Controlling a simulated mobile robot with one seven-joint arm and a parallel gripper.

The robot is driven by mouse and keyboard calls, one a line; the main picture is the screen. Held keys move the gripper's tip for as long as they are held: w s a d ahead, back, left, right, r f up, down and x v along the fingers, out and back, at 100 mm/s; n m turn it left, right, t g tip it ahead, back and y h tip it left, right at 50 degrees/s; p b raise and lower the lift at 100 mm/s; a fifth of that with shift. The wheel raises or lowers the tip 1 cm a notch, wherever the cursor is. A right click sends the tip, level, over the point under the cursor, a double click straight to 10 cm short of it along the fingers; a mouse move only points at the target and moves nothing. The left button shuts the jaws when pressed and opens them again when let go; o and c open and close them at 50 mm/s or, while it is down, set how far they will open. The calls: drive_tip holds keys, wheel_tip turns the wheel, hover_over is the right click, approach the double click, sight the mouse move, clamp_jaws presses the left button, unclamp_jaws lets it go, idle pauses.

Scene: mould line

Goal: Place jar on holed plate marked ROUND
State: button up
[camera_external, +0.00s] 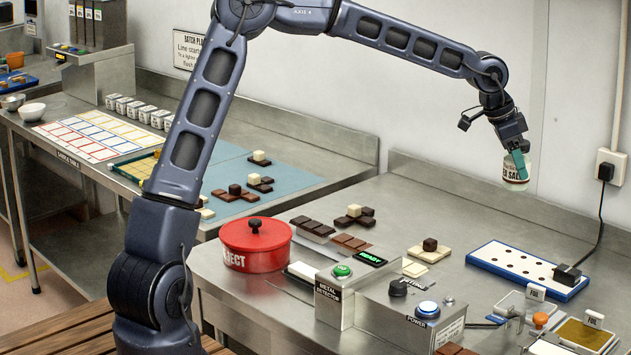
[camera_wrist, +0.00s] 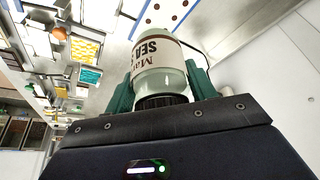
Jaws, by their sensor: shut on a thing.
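The jar (camera_external: 515,170) is pale glass with a white label reading in part "SEA SAL". My gripper (camera_external: 518,152) is shut on it, its green fingers on either side. The jar hangs roughly upright, well above the bench's back part. In the wrist view the jar (camera_wrist: 160,65) sits between the green fingers (camera_wrist: 162,90), its dark lid towards the palm. A white holed plate with a blue rim (camera_external: 527,268) lies on the bench below the jar, apart from it. Part of it shows in the wrist view (camera_wrist: 160,14). I cannot read the word ROUND on it.
A black adapter (camera_external: 566,274) sits at the plate's right end, its cable running to the wall socket (camera_external: 607,166). Small FOIL-tagged trays (camera_external: 582,335) are in front. A red pot (camera_external: 255,244), a metal detector box (camera_external: 336,297) and chocolate pieces (camera_external: 355,217) stand left.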

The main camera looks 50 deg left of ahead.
drive_tip(key=w, duration=0.4)
hover_over(512, 267)
wheel_tip(512, 267, down, 20)
drive_tip(key=shift+f, duration=0.25)
drive_tip(key=shift+f, duration=0.15)
drive_tip(key=o, duration=1.1)
drive_tip(key=shift+o, duration=0.2)
